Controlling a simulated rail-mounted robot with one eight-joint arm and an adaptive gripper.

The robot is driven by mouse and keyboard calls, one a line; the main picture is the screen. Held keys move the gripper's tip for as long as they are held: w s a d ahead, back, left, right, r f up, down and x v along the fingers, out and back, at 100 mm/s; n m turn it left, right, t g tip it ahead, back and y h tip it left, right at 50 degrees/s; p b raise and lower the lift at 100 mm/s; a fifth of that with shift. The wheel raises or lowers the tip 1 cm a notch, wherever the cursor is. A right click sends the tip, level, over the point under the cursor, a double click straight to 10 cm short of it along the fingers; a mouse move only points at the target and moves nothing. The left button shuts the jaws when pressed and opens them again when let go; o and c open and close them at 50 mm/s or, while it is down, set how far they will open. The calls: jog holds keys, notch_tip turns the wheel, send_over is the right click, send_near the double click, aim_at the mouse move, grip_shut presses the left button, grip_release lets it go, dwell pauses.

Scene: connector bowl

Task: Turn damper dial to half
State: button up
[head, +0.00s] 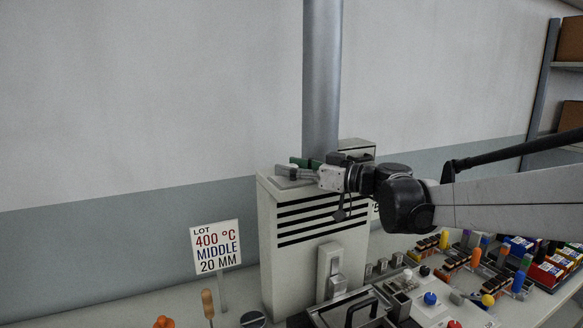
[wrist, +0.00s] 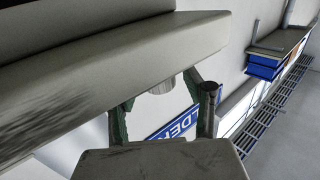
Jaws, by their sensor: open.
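My gripper (head: 293,168) is over the top of a pale cabinet with dark slots (head: 318,225), close to the foot of the grey vertical pipe (head: 321,75). Its jaws are apart, with green parts showing at the fingers. In the wrist view the gripper (wrist: 163,110) fills much of the picture, and a short pale round piece (wrist: 162,87) shows between its parts; I cannot tell what it is. I cannot make out the damper dial in either view; the gripper may hide it.
A sign (head: 216,247) reading 400 °C, MIDDLE, 20 MM stands left of the cabinet. A lever switch (head: 331,270) is on the cabinet's front. Coloured connectors and a bench panel (head: 432,300) crowd the lower right. The wall area at left is clear.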

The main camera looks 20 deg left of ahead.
jog(key=v, duration=1.2)
jog(key=shift+m+t, duration=0.3)
jog(key=shift+t, duration=0.1)
jog(key=p+x, duration=0.1)
jog(key=x, duration=0.3)
jog(key=p+x, duration=0.2)
jog(key=x, duration=0.2)
jog(key=p+x, duration=0.2)
jog(key=x, duration=0.2)
jog(key=shift+s+a+f, duration=0.1)
jog(key=shift+s+a, duration=0.05)
jog(key=shift+s, duration=0.1)
jog(key=shift+c, duration=0.4)
grip_shut()
